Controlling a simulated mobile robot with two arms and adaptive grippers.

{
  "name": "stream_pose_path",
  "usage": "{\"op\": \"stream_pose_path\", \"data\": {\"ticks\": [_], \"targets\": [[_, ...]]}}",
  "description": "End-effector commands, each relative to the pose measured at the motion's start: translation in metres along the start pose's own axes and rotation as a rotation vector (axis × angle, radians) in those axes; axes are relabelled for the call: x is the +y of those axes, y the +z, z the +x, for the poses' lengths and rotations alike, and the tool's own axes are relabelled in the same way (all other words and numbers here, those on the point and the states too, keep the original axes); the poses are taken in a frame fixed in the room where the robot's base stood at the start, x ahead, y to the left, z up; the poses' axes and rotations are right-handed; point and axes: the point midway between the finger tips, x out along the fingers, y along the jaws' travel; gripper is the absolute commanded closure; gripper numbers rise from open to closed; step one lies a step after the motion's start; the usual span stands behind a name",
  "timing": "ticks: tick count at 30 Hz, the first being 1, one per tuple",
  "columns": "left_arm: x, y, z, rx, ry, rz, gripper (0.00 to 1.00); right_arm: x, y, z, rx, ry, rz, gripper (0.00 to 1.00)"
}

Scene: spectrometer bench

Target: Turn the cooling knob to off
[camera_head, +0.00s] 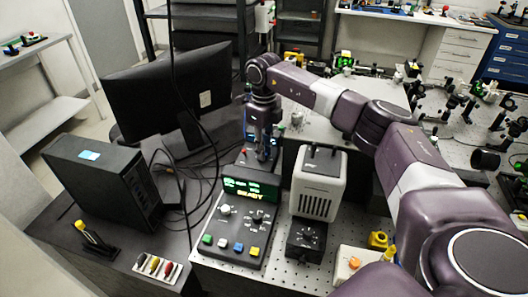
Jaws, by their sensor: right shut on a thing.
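My right arm reaches in from the right and across to the middle. Its gripper (263,155) points down behind the lit display of the control panel (232,230). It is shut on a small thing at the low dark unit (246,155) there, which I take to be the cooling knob. The fingers and the display hide the knob, so its setting cannot be read. The panel has a green text display (250,189), dials and several coloured buttons. A black box with a dial (306,240) stands right of the panel. My left gripper is not in view.
A light grey vented box (318,183) stands right of the gripper. A monitor (170,92), a black computer case (105,181) and loose cables crowd the left. An orange-button box (357,262) sits at the front right. Optics fill the far right bench.

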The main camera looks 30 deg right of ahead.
Motion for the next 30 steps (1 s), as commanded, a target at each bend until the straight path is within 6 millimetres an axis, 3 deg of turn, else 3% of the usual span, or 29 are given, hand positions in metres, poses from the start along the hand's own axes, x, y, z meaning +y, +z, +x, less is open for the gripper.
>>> {"op": "stream_pose_path", "data": {"ticks": [30], "targets": [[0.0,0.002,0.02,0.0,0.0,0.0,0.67,-0.001,0.002,-0.002,-0.006,-0.005,-0.923,1.0]]}}
